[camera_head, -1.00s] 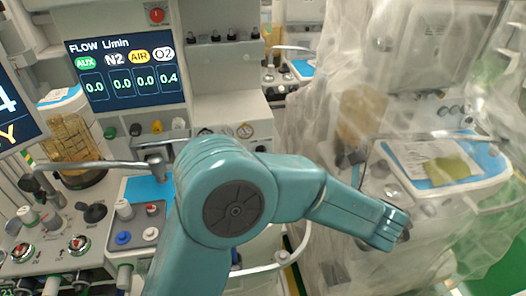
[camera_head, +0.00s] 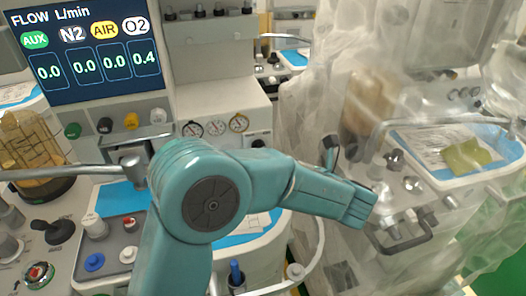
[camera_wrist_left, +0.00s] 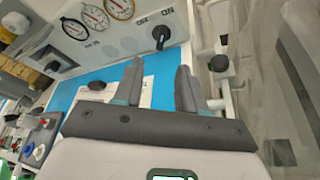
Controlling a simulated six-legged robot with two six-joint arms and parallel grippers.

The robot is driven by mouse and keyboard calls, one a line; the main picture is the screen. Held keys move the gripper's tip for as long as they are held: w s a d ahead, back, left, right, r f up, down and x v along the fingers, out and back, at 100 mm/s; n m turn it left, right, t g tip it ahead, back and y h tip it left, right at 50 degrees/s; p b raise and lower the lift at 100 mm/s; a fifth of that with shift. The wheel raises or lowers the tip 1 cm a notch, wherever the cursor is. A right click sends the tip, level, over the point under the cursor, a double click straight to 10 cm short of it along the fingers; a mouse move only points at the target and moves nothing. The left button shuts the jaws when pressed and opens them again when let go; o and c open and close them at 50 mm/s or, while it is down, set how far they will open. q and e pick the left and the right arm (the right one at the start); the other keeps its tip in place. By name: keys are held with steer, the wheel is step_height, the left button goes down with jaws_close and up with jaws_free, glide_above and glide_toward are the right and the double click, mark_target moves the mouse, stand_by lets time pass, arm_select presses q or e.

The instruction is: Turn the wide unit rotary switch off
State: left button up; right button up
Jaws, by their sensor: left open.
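The wide unit's rotary switch is a black knob (camera_wrist_left: 161,37) on a pale panel in the left wrist view, just below two small position labels and right of the round gauges. Its exact pointer position is too small to tell. In the head view only a dark bit near the panel's right end (camera_head: 258,143) shows above my arm. My left gripper (camera_wrist_left: 158,85) is open and empty in the left wrist view, its dark fingers pointing toward the panel, apart from the knob. In the head view my teal arm covers the middle and I cannot make out its fingers. My right gripper is not in view.
A blue work surface (camera_wrist_left: 88,88) lies below the panel. A pale rail with a black knob (camera_wrist_left: 219,63) stands right of my fingers. A flow display (camera_head: 90,55) is upper left. A plastic-draped cart (camera_head: 345,60) stands at the right.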

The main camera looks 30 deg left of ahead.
arm_select(q)
steer(key=x, duration=1)
steer(key=shift+w+f, duration=0.2)
steer(key=shift+f, duration=0.05)
steer(key=shift+w+a, duration=0.1)
steer(key=shift+a, duration=0.4)
steer(key=shift+f, duration=0.1)
steer(key=shift+w, duration=0.1)
jaws_close()
